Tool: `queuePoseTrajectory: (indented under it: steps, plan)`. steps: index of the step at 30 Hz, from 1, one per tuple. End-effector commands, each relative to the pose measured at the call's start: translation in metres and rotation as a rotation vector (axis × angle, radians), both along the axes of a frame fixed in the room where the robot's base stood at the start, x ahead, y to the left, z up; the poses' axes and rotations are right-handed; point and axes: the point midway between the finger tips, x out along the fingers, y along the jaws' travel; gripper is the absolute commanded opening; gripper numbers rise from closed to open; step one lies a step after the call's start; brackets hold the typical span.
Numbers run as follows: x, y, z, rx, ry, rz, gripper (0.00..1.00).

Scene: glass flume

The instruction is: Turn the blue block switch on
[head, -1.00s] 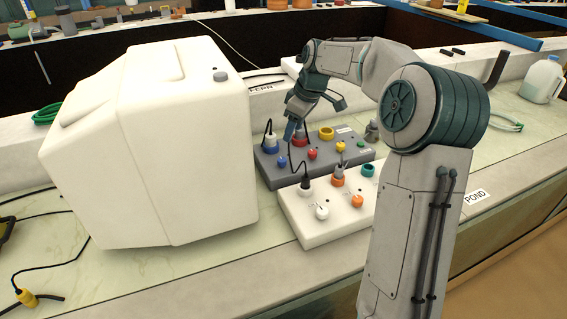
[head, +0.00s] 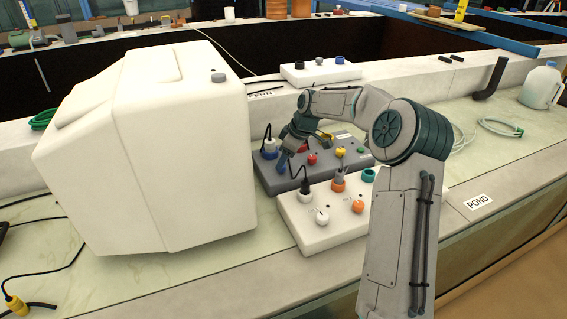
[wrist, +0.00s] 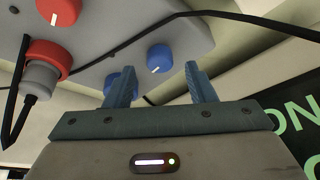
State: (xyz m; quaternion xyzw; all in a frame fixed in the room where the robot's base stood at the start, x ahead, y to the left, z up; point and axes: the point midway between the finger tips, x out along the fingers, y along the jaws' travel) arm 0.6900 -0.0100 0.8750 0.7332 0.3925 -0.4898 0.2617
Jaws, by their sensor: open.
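The grey block (head: 290,183) carries blue, red and yellow knobs and matching sockets. In the wrist view the blue knob (wrist: 159,58) sits on the grey block's underside-facing edge of the picture, its white mark pointing down and slightly left. The blue socket (wrist: 120,78) is partly hidden behind the left finger. My gripper (wrist: 157,86) is open and empty; the blue knob appears just beyond the gap between its blue fingers, with no contact visible. In the head view my gripper (head: 283,162) is low over the block's left end and hides the blue knob.
The white block (head: 310,236) with white and orange knobs stands in front. A large white container (head: 150,150) stands close on the left. A black cable crosses near my fingers in the wrist view. Another white block (head: 320,72) lies behind.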

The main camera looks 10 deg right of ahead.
Motion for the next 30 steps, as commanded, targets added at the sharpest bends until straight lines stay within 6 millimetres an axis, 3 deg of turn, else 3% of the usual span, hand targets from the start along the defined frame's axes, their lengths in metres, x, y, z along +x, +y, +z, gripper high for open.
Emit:
queuePoseTrajectory:
  steps: [6, 16, 21, 30]
  plan:
    - [0.005, 0.006, -0.019, -0.001, 0.000, 0.000, 0.50]
    - [0.005, 0.007, -0.022, -0.001, 0.000, 0.000, 0.50]
    - [0.005, 0.007, -0.022, -0.001, 0.000, 0.000, 0.05]
    - [0.005, 0.007, -0.022, -0.002, -0.002, -0.022, 0.05]
